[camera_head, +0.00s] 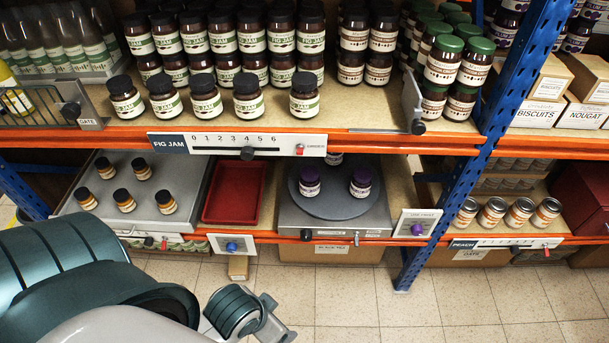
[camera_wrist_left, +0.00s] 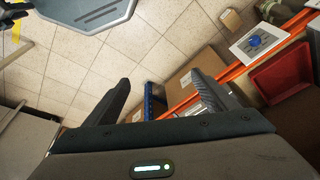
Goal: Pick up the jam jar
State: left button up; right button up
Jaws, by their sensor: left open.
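Several fig jam jars (camera_head: 247,99) with black lids and green-and-white labels stand upright on the upper shelf above the FIG JAM label; a loose front row stands before packed rows. Smaller black-lidded jars (camera_head: 124,201) stand on the lower left tray. Purple-lidded jars (camera_head: 310,182) stand on a round grey turntable. My left gripper (camera_wrist_left: 165,100) is open and empty in the left wrist view, with floor and low shelf edge beyond its fingers. In the head view my left arm is at the bottom left, below and in front of the shelves. My right gripper is not seen.
A red tray (camera_head: 232,192) sits empty between the small jars' tray and the turntable (camera_head: 333,204). A blue upright (camera_head: 470,165) divides the bays. Green-lidded jars (camera_head: 442,62) are stacked at the upper right. Orange-labelled cans (camera_head: 492,212) stand lower right.

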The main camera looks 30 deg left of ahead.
pick_arm(q)
jog(key=w+a+r+n+t+y, duration=0.2)
jog(key=w+a+r+t, duration=0.35)
jog(key=w+r, duration=0.4)
jog(key=w+a+r+n+t+y, duration=0.15)
jog(key=w+a+r+t, duration=0.35)
jog(key=w+r, duration=0.5)
jog(key=w+a+r+n+t+y, duration=0.1)
jog(key=w+a+r+t, duration=0.2)
jog(key=r, duration=0.7)
jog(key=shift+w+a+r, duration=0.3)
jog(key=shift+w+a, duration=0.3)
jog(key=shift+w, duration=0.15)
